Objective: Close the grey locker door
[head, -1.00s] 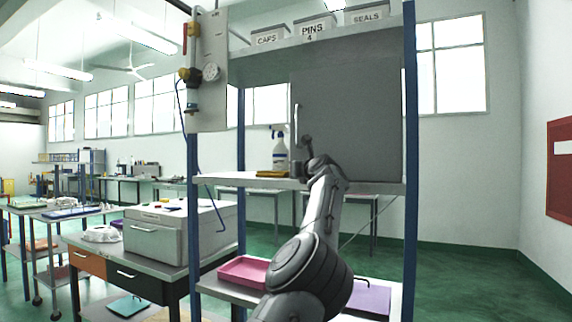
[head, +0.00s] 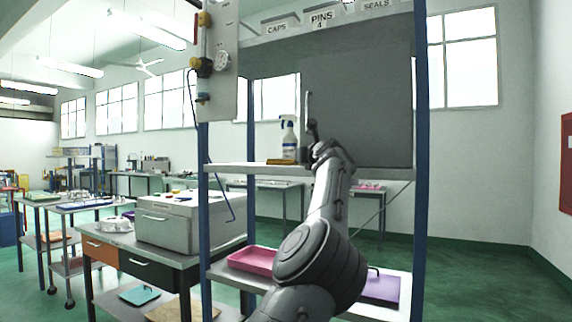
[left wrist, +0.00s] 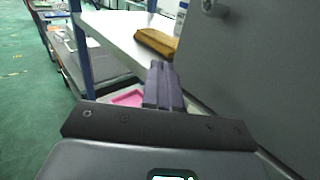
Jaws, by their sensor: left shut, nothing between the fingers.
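The grey locker door (head: 362,105) is a large flat panel on the upper part of the shelf rack in the head view. Its slim vertical handle (head: 308,108) is near its left edge. My left gripper (head: 313,130) is in front of the door's lower left part, close below the handle; I cannot tell whether it touches the door. In the left wrist view the fingers (left wrist: 163,86) are together and empty, with the door surface (left wrist: 255,75) to their right. The locker's inside is hidden, and I cannot tell how far the door stands open. My right gripper is not in view.
A spray bottle (head: 289,138) and a mustard cloth (left wrist: 156,42) are on the shelf left of the door. A pink tray (head: 252,260) and a purple item (head: 382,288) are on the lower shelf. Blue rack posts (head: 421,200) flank the door.

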